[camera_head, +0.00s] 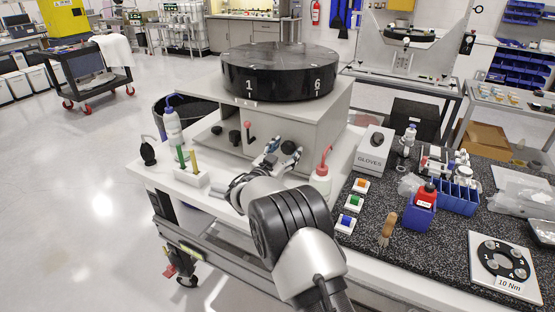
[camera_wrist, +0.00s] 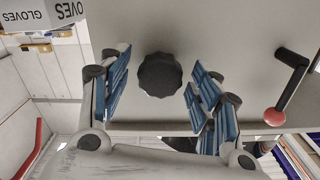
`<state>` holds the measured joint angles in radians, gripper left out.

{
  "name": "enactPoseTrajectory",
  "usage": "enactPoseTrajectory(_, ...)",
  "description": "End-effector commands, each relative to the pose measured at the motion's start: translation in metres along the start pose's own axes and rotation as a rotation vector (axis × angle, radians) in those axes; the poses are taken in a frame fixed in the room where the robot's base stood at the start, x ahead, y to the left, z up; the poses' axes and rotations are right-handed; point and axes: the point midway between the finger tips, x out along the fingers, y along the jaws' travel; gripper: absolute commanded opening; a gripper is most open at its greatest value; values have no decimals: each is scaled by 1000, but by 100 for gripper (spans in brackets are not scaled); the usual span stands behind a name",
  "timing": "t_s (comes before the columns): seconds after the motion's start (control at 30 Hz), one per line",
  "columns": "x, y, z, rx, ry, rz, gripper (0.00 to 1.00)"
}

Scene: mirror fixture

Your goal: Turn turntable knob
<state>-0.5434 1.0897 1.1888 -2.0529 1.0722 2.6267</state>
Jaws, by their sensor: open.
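The turntable (camera_head: 280,72) is a thick black disc marked 1 and 6 on top of a grey box-like housing (camera_head: 322,118). A black knob (camera_head: 289,147) sits on the housing's front face; in the wrist view it shows as a scalloped black knob (camera_wrist: 159,76). My gripper (camera_head: 272,155) is at the front of the housing, close to this knob. In the wrist view my gripper (camera_wrist: 160,84) is open, with blue-padded fingers on either side of the knob and a visible gap on both sides. Its depth relative to the knob is hard to tell.
A crank with a red ball (camera_wrist: 275,117) is right of the fingers in the wrist view. A red-tipped bottle (camera_head: 321,178), a GLOVES box (camera_head: 374,152) and coloured buttons (camera_head: 354,201) stand right of my gripper.

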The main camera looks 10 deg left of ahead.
Motion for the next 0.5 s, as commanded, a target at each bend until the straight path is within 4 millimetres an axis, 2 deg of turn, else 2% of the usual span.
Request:
enactPoseTrajectory(0.3, -68, -1, -1, 0, 0, -3, 57)
enactPoseTrajectory(0.5, -97, -1, -1, 1, 1, -2, 57)
